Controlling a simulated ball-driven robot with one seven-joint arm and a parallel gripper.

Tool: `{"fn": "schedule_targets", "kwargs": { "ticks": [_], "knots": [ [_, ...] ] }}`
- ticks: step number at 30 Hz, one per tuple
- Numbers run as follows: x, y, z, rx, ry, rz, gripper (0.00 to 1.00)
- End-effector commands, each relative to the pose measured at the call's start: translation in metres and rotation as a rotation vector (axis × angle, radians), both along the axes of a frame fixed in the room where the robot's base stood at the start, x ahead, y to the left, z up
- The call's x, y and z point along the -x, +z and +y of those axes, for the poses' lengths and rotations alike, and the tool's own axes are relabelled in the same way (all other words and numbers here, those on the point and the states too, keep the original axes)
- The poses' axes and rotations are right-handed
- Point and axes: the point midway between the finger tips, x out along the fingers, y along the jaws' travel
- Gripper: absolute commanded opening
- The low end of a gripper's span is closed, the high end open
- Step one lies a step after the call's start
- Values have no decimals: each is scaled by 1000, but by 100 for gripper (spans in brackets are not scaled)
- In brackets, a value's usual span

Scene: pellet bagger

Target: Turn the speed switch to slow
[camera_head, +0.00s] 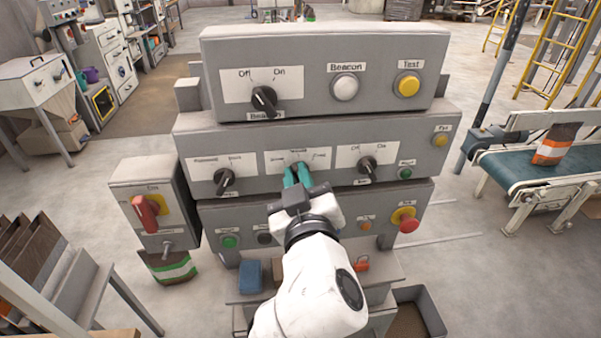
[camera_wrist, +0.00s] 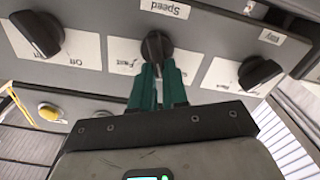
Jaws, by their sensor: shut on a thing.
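My gripper (camera_head: 297,174) covers the knob there. In the wrist view, the green fingers of my gripper (camera_wrist: 158,72) are shut on the knob. The knob and fingers look nearly upright, roughly in line with the middle mark. The exact pointer position is partly hidden by the fingers.
Similar knobs sit left (camera_head: 224,180) and right (camera_head: 367,165) of it. A beacon knob (camera_head: 264,100) is above. A red mushroom button (camera_head: 408,224) is at lower right. A red-handled switch box (camera_head: 150,205) stands at left. A conveyor (camera_head: 515,169) is at right.

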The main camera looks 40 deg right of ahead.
Motion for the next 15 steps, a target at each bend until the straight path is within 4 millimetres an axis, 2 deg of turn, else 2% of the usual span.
{"fn": "schedule_targets", "kwargs": {
  "ticks": [15],
  "knots": [
    [-4,-3,5,315,1,231,0]
  ]
}}
